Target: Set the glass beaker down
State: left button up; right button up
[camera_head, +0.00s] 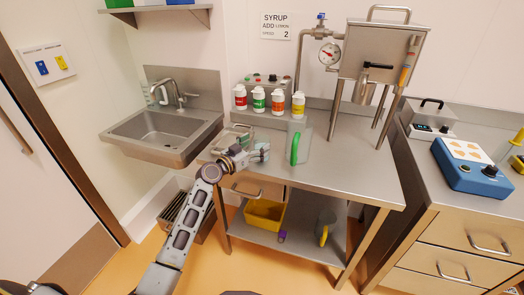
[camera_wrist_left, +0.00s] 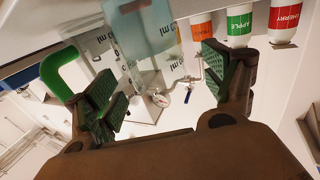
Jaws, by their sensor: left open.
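The glass beaker (camera_head: 261,151) stands on the steel table near its left front, clear and hard to make out. In the left wrist view its clear wall with "ml" marks (camera_wrist_left: 178,68) shows between and beyond the fingers. My left gripper (camera_head: 247,150) is at the beaker; the wrist view shows its green-padded fingers (camera_wrist_left: 160,78) spread apart, with a gap beside the beaker. Whether a pad touches the glass I cannot tell. My right gripper is not in view.
A clear jug with a green handle (camera_head: 295,148) stands just right of the beaker. Several syrup bottles (camera_head: 259,99) line up behind. The steel hopper (camera_head: 378,55) is at the back right, a sink (camera_head: 160,133) at left. The table's right front is clear.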

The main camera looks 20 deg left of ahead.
aim_at(267, 138)
pick_arm(q)
jog(key=shift+x, duration=0.9)
jog(key=shift+w+d+r, duration=0.1)
jog(key=shift+w+d, duration=0.2)
jog(key=shift+d, duration=0.05)
jog(key=shift+w+d, duration=0.15)
jog(key=shift+w, duration=0.3)
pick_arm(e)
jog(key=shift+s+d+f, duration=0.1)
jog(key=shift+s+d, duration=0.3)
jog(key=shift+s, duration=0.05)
pick_arm(q)
jog(key=c, duration=1.4)
jog(key=shift+o, duration=0.2)
jog(key=shift+r, duration=0.35)
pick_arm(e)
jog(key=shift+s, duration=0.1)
